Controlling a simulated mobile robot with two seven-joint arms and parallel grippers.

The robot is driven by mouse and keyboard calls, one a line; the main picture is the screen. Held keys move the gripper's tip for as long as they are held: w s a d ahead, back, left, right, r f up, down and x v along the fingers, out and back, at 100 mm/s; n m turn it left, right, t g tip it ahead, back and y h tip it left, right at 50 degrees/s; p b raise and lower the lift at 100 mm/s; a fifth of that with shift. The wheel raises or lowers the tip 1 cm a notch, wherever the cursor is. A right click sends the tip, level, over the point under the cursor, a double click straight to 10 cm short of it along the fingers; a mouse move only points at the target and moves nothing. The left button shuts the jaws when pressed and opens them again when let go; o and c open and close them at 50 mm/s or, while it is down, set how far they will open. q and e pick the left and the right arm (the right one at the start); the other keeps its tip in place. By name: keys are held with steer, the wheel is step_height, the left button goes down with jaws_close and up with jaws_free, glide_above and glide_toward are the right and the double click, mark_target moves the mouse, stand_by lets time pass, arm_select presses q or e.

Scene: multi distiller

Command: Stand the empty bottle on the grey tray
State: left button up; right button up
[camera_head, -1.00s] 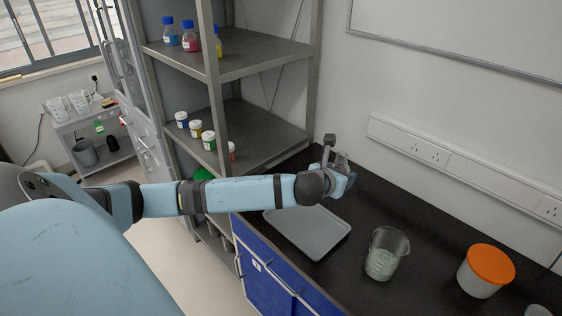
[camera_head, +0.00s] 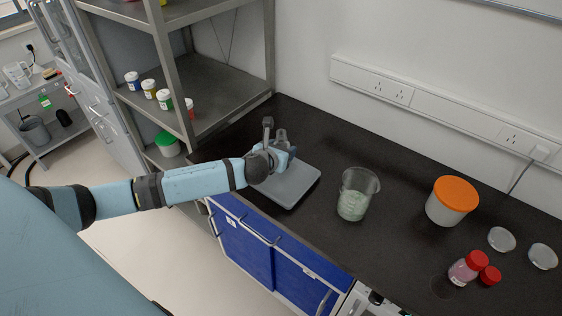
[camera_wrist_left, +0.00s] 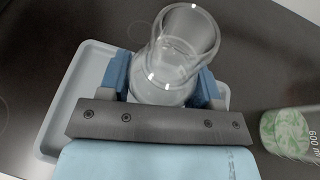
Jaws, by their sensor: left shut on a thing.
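A clear, empty glass bottle (camera_wrist_left: 180,50) stands between the blue fingers of my left gripper (camera_wrist_left: 162,85), which is shut on it. In the head view the bottle's neck (camera_head: 282,136) shows above the left gripper (camera_head: 278,155), at the far side of the grey tray (camera_head: 292,190). In the wrist view the tray (camera_wrist_left: 58,112) lies behind and below the fingers. The bottle's base is hidden by the gripper, so I cannot tell whether it touches the tray. My right gripper is not in view.
A beaker (camera_head: 356,194) with pale green contents stands right of the tray. A metal shelf (camera_head: 215,90) stands on the left. The bench's middle back is clear.

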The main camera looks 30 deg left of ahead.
arm_select(q)
steer(key=shift+f, duration=2.4)
steer(key=o, duration=1)
steer(key=shift+f, duration=0.15)
steer(key=shift+o, duration=0.2)
steer(key=shift+r, duration=0.2)
steer(key=v, duration=1.2)
